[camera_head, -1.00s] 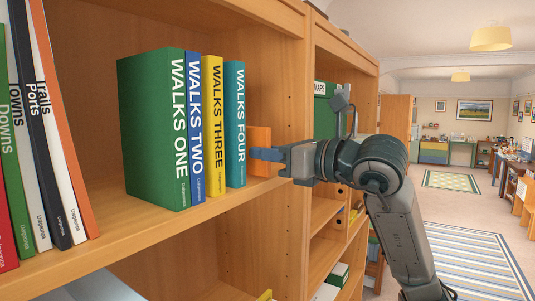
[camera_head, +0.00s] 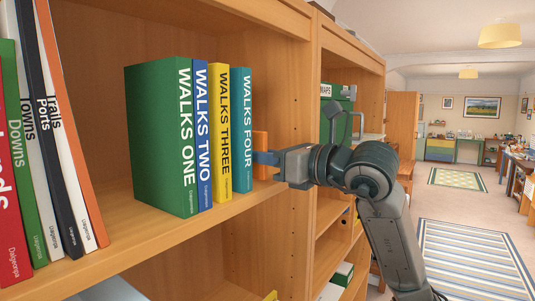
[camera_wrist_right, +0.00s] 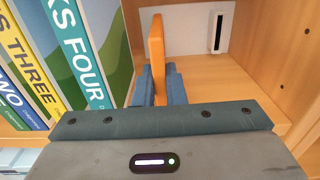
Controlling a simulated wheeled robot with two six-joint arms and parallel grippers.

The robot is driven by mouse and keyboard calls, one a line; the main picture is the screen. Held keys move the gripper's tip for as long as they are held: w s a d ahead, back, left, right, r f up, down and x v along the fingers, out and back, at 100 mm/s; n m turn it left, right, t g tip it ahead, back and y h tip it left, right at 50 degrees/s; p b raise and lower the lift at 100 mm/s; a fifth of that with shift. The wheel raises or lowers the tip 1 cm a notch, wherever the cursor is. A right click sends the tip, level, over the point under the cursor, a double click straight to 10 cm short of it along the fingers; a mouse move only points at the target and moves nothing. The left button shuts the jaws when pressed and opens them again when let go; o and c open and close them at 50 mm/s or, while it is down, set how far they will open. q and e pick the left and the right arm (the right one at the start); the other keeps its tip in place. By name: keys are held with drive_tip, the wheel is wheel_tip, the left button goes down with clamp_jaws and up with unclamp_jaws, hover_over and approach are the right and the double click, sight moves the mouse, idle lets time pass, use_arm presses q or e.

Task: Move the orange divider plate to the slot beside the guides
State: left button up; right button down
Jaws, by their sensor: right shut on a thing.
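The orange divider plate (camera_head: 260,142) stands upright on the shelf's right part, just right of the teal WALKS FOUR book (camera_head: 241,130). My right gripper (camera_head: 262,158) is shut on its near part, its fingers either side. In the right wrist view the plate (camera_wrist_right: 157,45) shows nearly edge-on between the blue fingers (camera_wrist_right: 158,84), with a gap between it and WALKS FOUR (camera_wrist_right: 75,40). The guides are WALKS ONE (camera_head: 160,135), WALKS TWO (camera_head: 202,140), WALKS THREE (camera_head: 221,130) and WALKS FOUR, upright side by side. The plate's lower edge is hidden. My left gripper is out of view.
A pale panel with a dark upright strip (camera_wrist_right: 218,32) is on the back, right of the plate. The shelf's side wall (camera_head: 287,110) is close to my right gripper. Leaning thin books (camera_head: 60,150) stand at the left, with bare shelf (camera_head: 115,205) before the guides.

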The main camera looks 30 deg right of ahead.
drive_tip(key=shift+p+x, duration=0.6)
drive_tip(key=shift+x, duration=0.25)
drive_tip(key=c, duration=1.4)
unclamp_jaws()
drive_tip(key=shift+s, duration=0.1)
drive_tip(key=shift+s+d+f+b, duration=0.15)
drive_tip(key=shift+s+d+b, duration=0.1)
drive_tip(key=shift+s+b, duration=0.35)
drive_tip(key=b+v, duration=0.6)
drive_tip(key=v, duration=0.3)
drive_tip(key=shift+s+b, duration=0.15)
drive_tip(key=shift+b, duration=0.2)
drive_tip(key=shift+d, duration=0.1)
